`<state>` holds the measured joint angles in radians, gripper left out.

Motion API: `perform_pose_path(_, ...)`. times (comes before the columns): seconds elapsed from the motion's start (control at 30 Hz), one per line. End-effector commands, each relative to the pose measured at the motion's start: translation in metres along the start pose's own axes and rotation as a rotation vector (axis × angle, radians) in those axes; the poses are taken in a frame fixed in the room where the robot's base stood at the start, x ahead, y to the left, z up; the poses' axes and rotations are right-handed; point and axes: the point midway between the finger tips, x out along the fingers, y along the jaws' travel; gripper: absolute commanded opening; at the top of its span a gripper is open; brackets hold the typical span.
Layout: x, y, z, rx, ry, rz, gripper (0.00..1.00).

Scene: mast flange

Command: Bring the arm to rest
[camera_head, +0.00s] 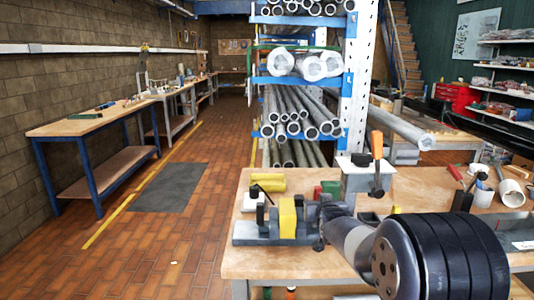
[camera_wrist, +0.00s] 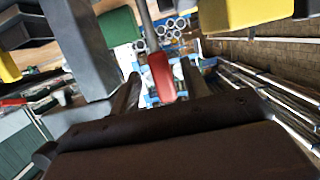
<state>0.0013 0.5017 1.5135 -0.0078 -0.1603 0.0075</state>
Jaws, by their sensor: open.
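My gripper (camera_wrist: 160,72) shows in the wrist view, its two dark fingers apart. A red handle (camera_wrist: 160,76) on a grey rod appears between the fingers; I cannot tell its distance or whether it touches them. My arm (camera_head: 440,255) reaches in from the lower right of the head view as a dark ribbed cylinder over the workbench (camera_head: 425,185). In that view I cannot make out my fingers. A grey fixture with a yellow block (camera_head: 288,215) is on the bench beside the arm's far end.
A grey block with an orange-handled lever (camera_head: 376,145) stands on the bench behind the arm. A yellow cylinder (camera_head: 268,182) lies at its left. The pipe rack (camera_head: 355,80) stands behind. In the wrist view, a grey part (camera_wrist: 80,45) and yellow part (camera_wrist: 245,12) look close. The left aisle is clear.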

Motion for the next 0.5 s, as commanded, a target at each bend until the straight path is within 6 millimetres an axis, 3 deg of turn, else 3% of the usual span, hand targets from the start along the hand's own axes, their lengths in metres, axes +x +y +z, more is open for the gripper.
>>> perform_pose_path(0.5, -0.015, 0.000, 0.020, 0.000, 0.199, 0.000, 0.44)
